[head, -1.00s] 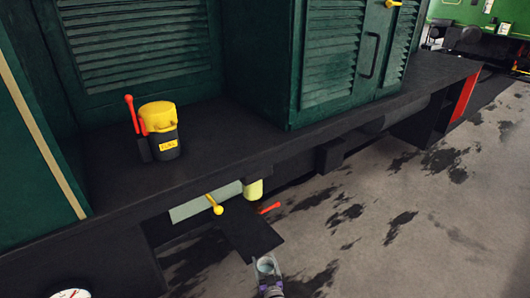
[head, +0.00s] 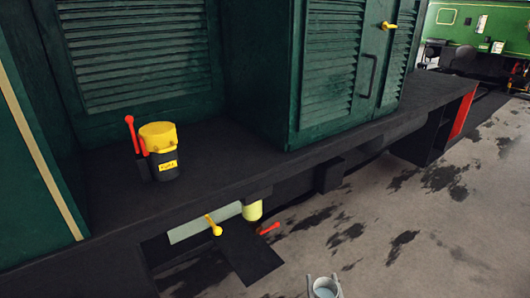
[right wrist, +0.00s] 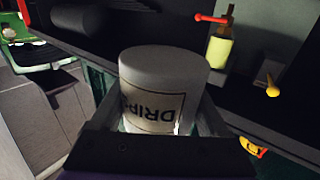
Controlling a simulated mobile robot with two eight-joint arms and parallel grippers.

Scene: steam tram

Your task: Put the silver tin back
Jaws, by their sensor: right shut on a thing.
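The silver tin (right wrist: 165,75) is a pale round can with a label whose visible letters read "DRIP", upside down in the right wrist view. My right gripper (right wrist: 163,118) is shut on it, with one finger on each side. In the head view the tin (head: 325,288) shows at the bottom edge, its top facing up, between the tips of my right gripper (head: 323,282). It is held in the air, right of and below a black flat plate (head: 250,252) under the running board. My left gripper is out of view.
A black can with a yellow top (head: 158,150) and a red lever stands on the dark running board (head: 225,160). Below its edge are a yellow-knobbed lever (head: 213,226), a pale yellow jar (head: 252,211) and a red handle (head: 269,228). Stained floor (head: 420,235) lies open to the right.

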